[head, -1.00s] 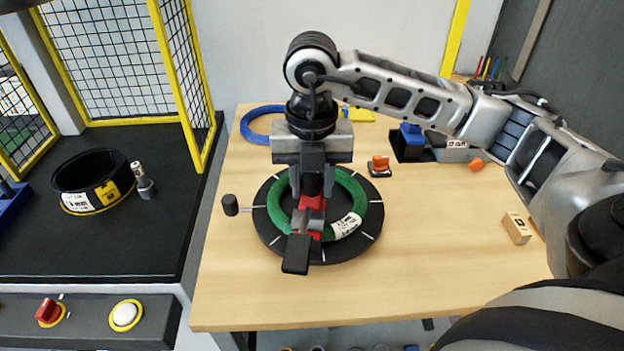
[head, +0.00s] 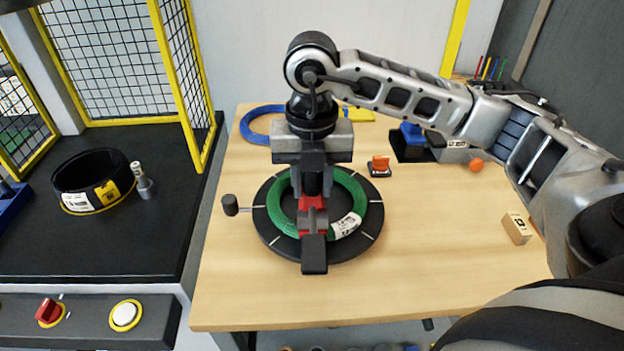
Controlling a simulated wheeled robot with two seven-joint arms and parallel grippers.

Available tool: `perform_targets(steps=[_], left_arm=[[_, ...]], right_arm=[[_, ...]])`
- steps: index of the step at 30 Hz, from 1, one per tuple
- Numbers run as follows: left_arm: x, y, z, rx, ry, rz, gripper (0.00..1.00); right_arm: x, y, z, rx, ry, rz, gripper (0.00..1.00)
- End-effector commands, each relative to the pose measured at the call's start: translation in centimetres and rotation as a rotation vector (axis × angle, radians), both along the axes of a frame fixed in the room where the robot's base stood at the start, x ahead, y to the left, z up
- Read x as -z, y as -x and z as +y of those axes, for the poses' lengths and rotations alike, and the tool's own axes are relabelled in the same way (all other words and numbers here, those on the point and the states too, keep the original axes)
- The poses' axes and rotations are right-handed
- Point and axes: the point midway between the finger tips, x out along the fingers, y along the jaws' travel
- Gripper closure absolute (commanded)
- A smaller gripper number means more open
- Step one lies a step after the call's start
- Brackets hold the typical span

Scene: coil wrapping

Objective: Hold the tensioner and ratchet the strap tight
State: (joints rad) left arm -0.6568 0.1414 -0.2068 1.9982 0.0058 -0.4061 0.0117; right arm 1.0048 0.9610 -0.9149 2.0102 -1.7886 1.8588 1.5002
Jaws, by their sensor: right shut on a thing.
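The red and black tensioner (head: 312,222) sits over the front part of the green coil (head: 283,221), with its black handle (head: 315,256) pointing toward the front. The coil lies on a round black turntable (head: 268,236) with white marks. My right gripper (head: 313,192) comes down from above and is shut on the tensioner; the fingertips are partly hidden by the tool. The strap cannot be made out under the tensioner. A white label (head: 346,225) is on the coil's right front. My left gripper is not in view.
A black knob (head: 231,205) stands at the turntable's left. A blue coil (head: 257,124), an orange and black tool (head: 379,166), a blue and black device (head: 411,140) and a small box (head: 517,228) lie around the table. A caged black bench (head: 140,235) stands left. The table's front right is clear.

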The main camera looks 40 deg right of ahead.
Motion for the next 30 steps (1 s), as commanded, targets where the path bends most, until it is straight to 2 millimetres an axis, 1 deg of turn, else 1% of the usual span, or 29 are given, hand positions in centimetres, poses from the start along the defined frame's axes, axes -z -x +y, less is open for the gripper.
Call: perform_targets(steps=[7, 8, 9, 10, 11, 30], left_arm=[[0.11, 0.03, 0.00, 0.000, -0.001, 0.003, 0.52], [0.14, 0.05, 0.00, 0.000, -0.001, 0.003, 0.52], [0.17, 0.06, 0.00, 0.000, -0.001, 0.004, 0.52], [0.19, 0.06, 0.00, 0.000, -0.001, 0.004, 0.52], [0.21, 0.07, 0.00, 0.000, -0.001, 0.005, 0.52], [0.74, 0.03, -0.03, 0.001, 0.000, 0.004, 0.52]], right_arm=[[-0.05, -0.02, 0.03, 0.000, 0.000, -0.001, 1.00], [-0.05, -0.02, 0.03, 0.000, 0.000, -0.001, 0.78], [-0.05, -0.02, 0.03, 0.000, 0.000, -0.001, 0.89], [-0.05, -0.02, 0.03, 0.000, -0.001, -0.002, 0.97], [-0.05, -0.02, 0.03, 0.000, -0.001, -0.002, 1.00], [0.50, 0.02, 0.05, -0.001, -0.001, 0.001, 1.00]])
